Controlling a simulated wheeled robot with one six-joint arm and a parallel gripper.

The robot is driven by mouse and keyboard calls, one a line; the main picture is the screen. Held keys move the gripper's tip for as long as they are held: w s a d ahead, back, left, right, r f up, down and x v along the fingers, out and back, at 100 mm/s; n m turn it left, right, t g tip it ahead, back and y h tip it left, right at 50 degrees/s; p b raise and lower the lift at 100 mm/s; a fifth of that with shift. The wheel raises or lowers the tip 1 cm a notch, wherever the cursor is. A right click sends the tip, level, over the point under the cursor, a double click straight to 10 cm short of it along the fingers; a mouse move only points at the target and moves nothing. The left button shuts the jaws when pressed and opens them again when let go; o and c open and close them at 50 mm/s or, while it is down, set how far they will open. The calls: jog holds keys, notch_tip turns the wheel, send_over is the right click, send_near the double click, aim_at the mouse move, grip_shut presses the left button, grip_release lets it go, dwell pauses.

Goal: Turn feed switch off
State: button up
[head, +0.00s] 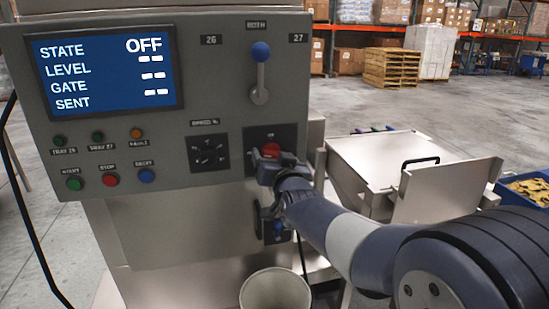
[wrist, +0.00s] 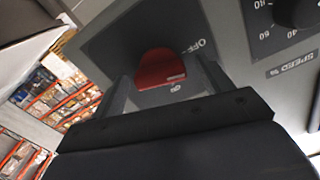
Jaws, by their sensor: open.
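The feed switch is a red knob (head: 271,150) on a black plate at the lower right of the grey panel. In the wrist view the red knob (wrist: 160,68) sits between my two fingers, with the word OFF printed on the plate to its upper right. A small label under it is partly hidden. My gripper (wrist: 163,84) is open, one finger on each side of the knob; I cannot tell whether either touches it. In the head view my gripper (head: 270,164) hides the lower part of the plate. The panel's screen (head: 105,74) reads STATE OFF.
A blue-knobbed lever (head: 260,75) stands above the switch. A speed dial (head: 208,153) is to its left, with coloured buttons (head: 110,180) further left. A bucket (head: 275,290) is below. A steel hopper (head: 385,160) is at the right.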

jog(key=c, duration=1)
jog(key=shift+n+b, duration=1.05)
jog(key=shift+n, duration=0.55)
jog(key=o, duration=1)
jog(key=shift+s, duration=0.1)
jog(key=b+v, duration=0.2)
jog(key=v, duration=0.8)
jog(key=shift+s, duration=0.35)
